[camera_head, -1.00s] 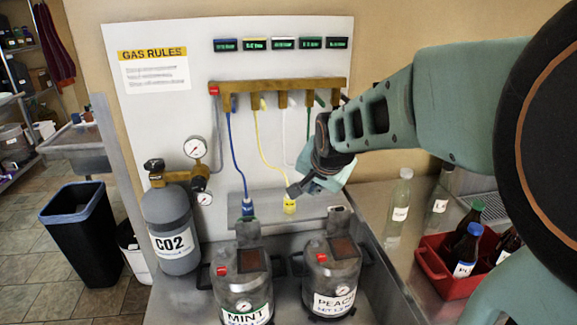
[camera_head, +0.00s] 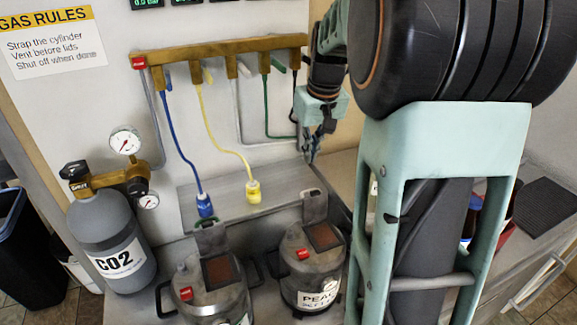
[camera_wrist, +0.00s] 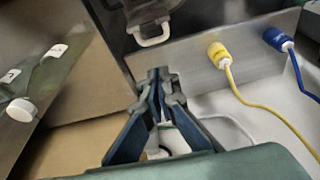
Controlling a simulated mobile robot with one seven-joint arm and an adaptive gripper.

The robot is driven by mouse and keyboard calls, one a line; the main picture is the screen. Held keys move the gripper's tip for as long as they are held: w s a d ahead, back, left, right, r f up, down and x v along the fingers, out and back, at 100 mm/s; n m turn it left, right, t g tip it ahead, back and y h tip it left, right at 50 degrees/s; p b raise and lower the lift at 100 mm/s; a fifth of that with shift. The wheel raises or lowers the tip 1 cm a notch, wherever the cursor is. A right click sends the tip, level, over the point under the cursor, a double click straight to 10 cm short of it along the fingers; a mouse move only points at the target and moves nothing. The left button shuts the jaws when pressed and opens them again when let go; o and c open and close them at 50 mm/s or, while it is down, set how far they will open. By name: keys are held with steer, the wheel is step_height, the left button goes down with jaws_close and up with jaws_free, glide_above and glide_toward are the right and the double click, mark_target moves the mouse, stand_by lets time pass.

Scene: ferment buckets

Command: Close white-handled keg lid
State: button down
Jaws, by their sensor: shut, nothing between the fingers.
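The PEACH keg (camera_head: 310,265) stands on the bench to the right of the MINT keg (camera_head: 215,298). Its grey lid flap (camera_head: 314,207) stands raised at the back of a dark square opening (camera_head: 322,237). In the wrist view a white loop handle (camera_wrist: 153,38) shows on a dark panel, just beyond my fingertips. My gripper (camera_head: 312,160) points down above and behind the raised lid. Its fingers are closed together and empty, also in the wrist view (camera_wrist: 160,76). In the wrist view they look apart from the handle.
Blue (camera_head: 205,206) and yellow (camera_head: 253,192) hose connectors sit behind the kegs, below the brass manifold (camera_head: 215,53). A CO2 cylinder (camera_head: 112,240) stands at left. The MINT lid flap (camera_head: 211,238) is also raised. My arm covers much of the right side.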

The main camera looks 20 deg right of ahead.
mark_target(312, 203)
step_height(312, 203, down, 9)
steer(key=s, duration=0.1)
steer(key=shift+s+d+f, duration=0.2)
steer(key=shift+s+d, duration=0.05)
stand_by(0.4)
steer(key=shift+f+b, duration=0.1)
steer(key=shift+b, duration=0.45)
